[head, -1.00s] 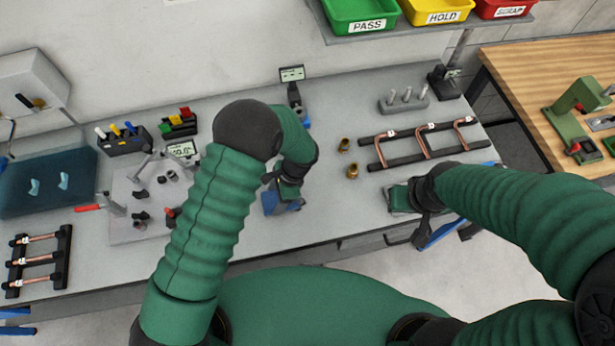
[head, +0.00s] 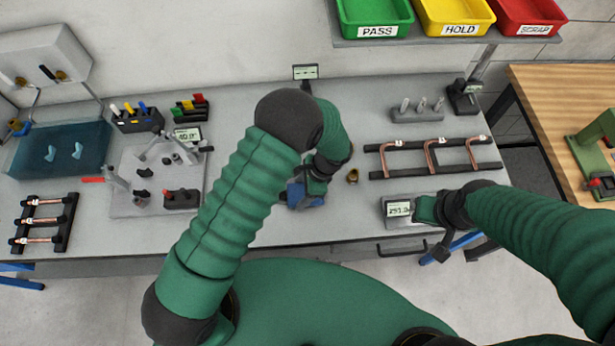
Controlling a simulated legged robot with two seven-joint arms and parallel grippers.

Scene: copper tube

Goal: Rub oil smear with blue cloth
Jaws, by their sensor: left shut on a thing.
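My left gripper (head: 303,190) points down at the middle of the grey bench, near its front half. It is shut on the blue cloth (head: 306,202), which shows as a small blue patch under the fingers at bench height. I cannot tell how firmly the cloth touches the bench. No oil smear can be made out; the arm and gripper hide part of the surface there. My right gripper (head: 432,240) is at the bench's front edge on the right, beside a grey box with a lit readout (head: 399,210). Its finger opening is not clear.
A brass fitting (head: 353,177) stands just right of my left gripper. A black rack with bent copper tubes (head: 428,158) lies behind my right gripper. A fixture plate (head: 130,205) and a rack of straight tubes (head: 43,222) are on the left. Bins (head: 375,30) hang above.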

